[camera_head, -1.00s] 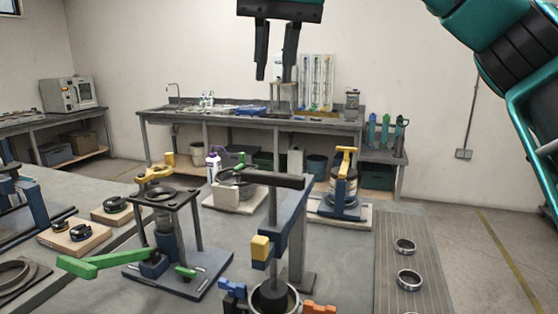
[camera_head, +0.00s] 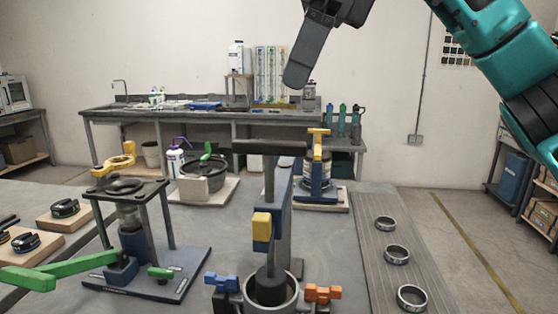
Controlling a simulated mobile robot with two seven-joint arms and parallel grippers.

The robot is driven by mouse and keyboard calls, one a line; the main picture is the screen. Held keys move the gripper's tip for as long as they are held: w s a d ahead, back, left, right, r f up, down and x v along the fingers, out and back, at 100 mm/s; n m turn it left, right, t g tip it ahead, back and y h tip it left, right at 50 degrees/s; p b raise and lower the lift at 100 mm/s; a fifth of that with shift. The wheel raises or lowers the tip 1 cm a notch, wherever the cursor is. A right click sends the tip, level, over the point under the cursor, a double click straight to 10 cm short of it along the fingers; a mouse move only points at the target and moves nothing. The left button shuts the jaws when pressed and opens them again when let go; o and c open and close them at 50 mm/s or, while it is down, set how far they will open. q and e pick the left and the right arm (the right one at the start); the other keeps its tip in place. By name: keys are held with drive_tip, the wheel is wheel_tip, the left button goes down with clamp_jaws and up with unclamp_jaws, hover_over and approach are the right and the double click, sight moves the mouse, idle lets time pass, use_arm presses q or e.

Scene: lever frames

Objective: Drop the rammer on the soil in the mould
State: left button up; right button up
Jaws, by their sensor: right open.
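The rammer stands at bottom centre, with a dark crossbar (camera_head: 270,146) on top, a thin grey rod, a yellow block (camera_head: 262,227) and a blue column (camera_head: 283,205) behind. Its dark cylindrical foot (camera_head: 269,289) sits inside the rim of the grey round mould (camera_head: 291,301), which the lower picture edge cuts off. Soil cannot be made out inside. A blue clamp (camera_head: 221,283) and an orange clamp (camera_head: 323,293) flank the mould. My right gripper (camera_head: 297,76) is open and empty, high above the rammer, seen edge-on against the wall. My left gripper is out of view.
A device with a green lever (camera_head: 65,268) stands left of the rammer. Several metal rings (camera_head: 396,254) lie on a ribbed mat at right. A long bench (camera_head: 215,114) lines the wall.

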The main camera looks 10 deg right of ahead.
sight(270, 141)
drive_tip(key=shift+a+f, duration=0.15)
drive_tip(key=shift+f, duration=0.45)
drive_tip(key=b+x, duration=0.2)
drive_tip(key=x, duration=0.9)
drive_tip(key=shift+w+a+f, duration=0.1)
drive_tip(key=shift+a+f, duration=0.15)
drive_tip(key=shift+f, duration=0.05)
drive_tip(key=shift+c, duration=0.3)
clamp_jaws()
drive_tip(key=shift+r, duration=0.1)
